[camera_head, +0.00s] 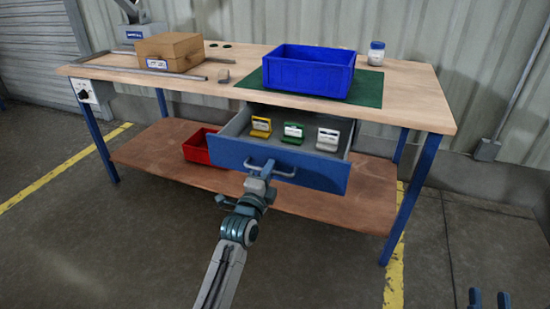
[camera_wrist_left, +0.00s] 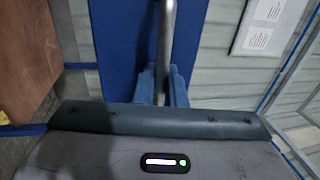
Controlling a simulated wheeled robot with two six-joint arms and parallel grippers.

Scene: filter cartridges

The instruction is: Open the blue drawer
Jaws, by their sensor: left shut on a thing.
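The blue drawer (camera_head: 310,172) under the workbench is pulled out, so its grey inside shows. A yellow cartridge (camera_head: 261,127), a green cartridge (camera_head: 293,133) and a white cartridge (camera_head: 328,139) stand in a row inside it. My left gripper (camera_head: 265,175) is shut on the drawer's metal handle (camera_head: 283,173) at the front. In the left wrist view the handle bar (camera_wrist_left: 166,40) runs between the two fingers (camera_wrist_left: 160,85), with the blue drawer front (camera_wrist_left: 122,50) behind. My right gripper (camera_head: 489,299) shows only its finger ends at the bottom right, apart from each other and with nothing between them.
A blue crate (camera_head: 310,74) stands on a green mat (camera_head: 369,88) on the workbench (camera_head: 420,95). A brown box (camera_head: 170,52) and a white jar (camera_head: 376,53) are also on top. A red bin (camera_head: 198,147) sits on the lower shelf (camera_head: 150,150). The floor in front is clear.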

